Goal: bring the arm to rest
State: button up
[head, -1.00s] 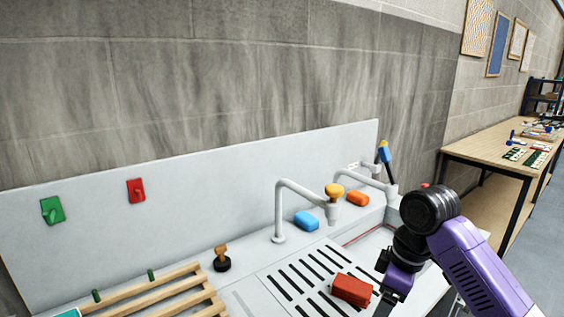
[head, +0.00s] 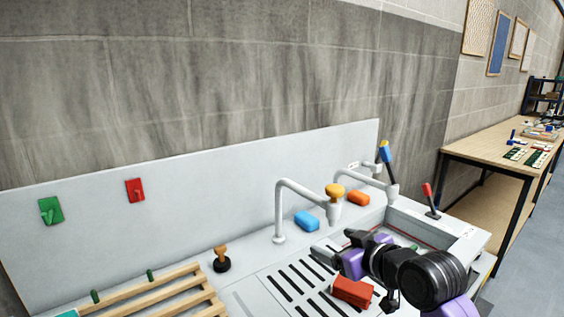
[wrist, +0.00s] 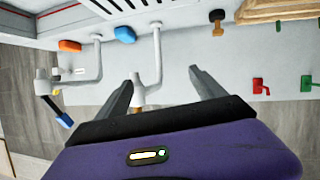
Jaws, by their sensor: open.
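My gripper (wrist: 162,88) is open. In the wrist view its two grey fingers stand apart with nothing held between them. A white bent tap (wrist: 157,60) shows behind the left finger, and its yellow-brown end is partly hidden by my gripper. In the head view my purple and black arm reaches in from the lower right, above the white sink unit. There my gripper (head: 326,252) points left, over the slotted drainer and behind the red block (head: 352,291). I cannot tell from the head view how high it is above the drainer.
A blue block (head: 307,221) and an orange block (head: 358,198) lie on the rear ledge near two white taps (head: 279,210). A brown-handled stamp (head: 222,259) stands beside a wooden rack (head: 150,292). A red-handled lever (head: 430,200) is at the right. Red and green hooks are on the back panel.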

jog(key=s+d+f+m+h, duration=0.2)
jog(key=s+f, duration=0.2)
jog(key=s, duration=1.3)
jog(key=s+d+f+m+t+h, duration=0.1)
jog(key=s+d+f+m+h, duration=0.1)
jog(key=s, duration=1.6)
jog(key=s+d+f+m+t+h, duration=0.1)
jog(key=s+f, duration=0.5)
jog(key=s, duration=1.2)
jog(key=d+m, duration=0.1)
jog(key=d, duration=0.1)
jog(key=shift+d+f+m+h, duration=0.15)
jog(key=shift+d+m+h, duration=0.2)
jog(key=shift+m+h, duration=0.05)
